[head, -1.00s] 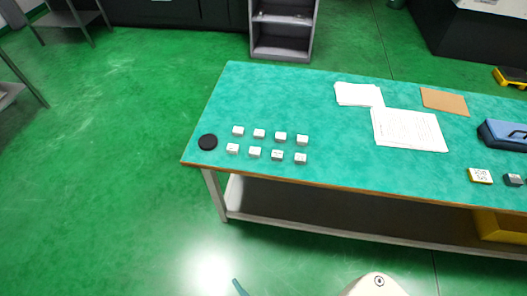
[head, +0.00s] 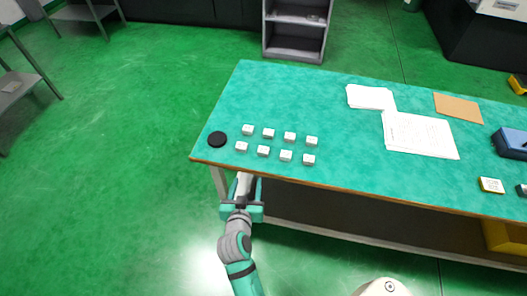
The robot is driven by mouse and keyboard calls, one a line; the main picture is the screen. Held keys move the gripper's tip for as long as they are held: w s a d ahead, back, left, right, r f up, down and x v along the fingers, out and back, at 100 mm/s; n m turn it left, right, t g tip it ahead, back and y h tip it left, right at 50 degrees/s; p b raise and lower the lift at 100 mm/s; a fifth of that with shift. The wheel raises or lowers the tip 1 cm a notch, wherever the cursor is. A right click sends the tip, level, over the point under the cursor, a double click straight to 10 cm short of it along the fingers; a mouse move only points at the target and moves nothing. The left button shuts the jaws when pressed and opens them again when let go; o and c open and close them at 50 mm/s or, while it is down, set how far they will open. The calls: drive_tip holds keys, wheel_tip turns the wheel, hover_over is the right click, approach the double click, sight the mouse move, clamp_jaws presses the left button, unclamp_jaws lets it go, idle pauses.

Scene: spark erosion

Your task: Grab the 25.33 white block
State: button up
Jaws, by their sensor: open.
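Several small white blocks stand in two rows near the left end of the green table (head: 330,110). The back row runs from a left block (head: 248,130) to a right block (head: 312,141); the front row runs from a left block (head: 241,146) to a right block (head: 309,159). Any markings are too small to read, so I cannot tell which is the 25.33 white block. My gripper (head: 243,185) is at the table's front edge, in front of the front row and apart from the blocks. It is open; its fingertips are hard to make out.
A black disc (head: 217,139) lies left of the blocks. White papers (head: 420,134), a brown sheet (head: 459,108), a yellow-edged block (head: 491,185) and a blue case (head: 512,143) lie to the right. A grey shelf (head: 294,40) stands behind.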

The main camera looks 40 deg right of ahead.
drive_tip(key=m+g+h, duration=0.1)
drive_tip(key=m, duration=0.1)
approach(263, 153)
drive_tip(key=a, duration=0.2)
drive_tip(key=shift+h, duration=0.3)
drive_tip(key=x, duration=1.1)
drive_tip(key=shift+s+d, duration=0.25)
drive_tip(key=shift+d, duration=0.15)
drive_tip(key=shift+r, duration=0.1)
drive_tip(key=c, duration=1.3)
